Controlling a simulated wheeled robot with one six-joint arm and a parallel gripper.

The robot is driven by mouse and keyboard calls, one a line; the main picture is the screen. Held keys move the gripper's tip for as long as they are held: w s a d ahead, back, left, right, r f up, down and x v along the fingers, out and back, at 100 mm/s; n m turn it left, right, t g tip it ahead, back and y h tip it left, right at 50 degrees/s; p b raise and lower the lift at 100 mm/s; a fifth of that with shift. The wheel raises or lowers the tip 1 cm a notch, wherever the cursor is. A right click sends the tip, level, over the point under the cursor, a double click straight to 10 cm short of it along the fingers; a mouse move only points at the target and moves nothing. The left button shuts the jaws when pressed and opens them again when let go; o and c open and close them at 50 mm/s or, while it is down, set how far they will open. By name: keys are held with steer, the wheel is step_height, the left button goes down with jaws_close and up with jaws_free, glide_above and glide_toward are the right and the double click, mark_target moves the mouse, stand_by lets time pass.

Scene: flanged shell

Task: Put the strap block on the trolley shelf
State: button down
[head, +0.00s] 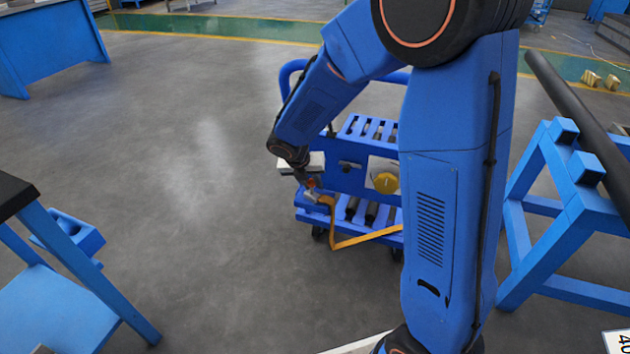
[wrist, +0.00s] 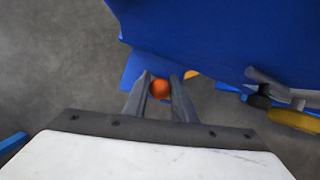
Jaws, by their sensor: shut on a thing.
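My gripper (wrist: 160,92) is shut on a small orange rounded piece, the strap block (wrist: 160,89), which shows between the two grey fingers in the wrist view. In the head view my gripper (head: 312,193) is at the left end of the blue trolley (head: 345,178), by its lower shelf (head: 312,215). Only a little orange shows at the fingers there, so the block's full shape is hidden. I cannot tell whether it touches the shelf. A yellow-orange strap (head: 335,236) hangs at the trolley's near side, beside my gripper.
A yellow round item (head: 385,182) is on the trolley's side. Dark rollers lie on the lower shelf. My arm hides the trolley's right part. A blue stand (head: 560,200) with a dark bar is at right, a blue-legged table (head: 90,270) at left.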

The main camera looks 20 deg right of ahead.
steer(key=shift+w+d, duration=0.6)
steer(key=shift+d, duration=0.1)
steer(key=shift+a, duration=0.1)
steer(key=shift+f, duration=0.2)
steer(key=c, duration=1.5)
jaws_free()
steer(key=shift+o, duration=0.2)
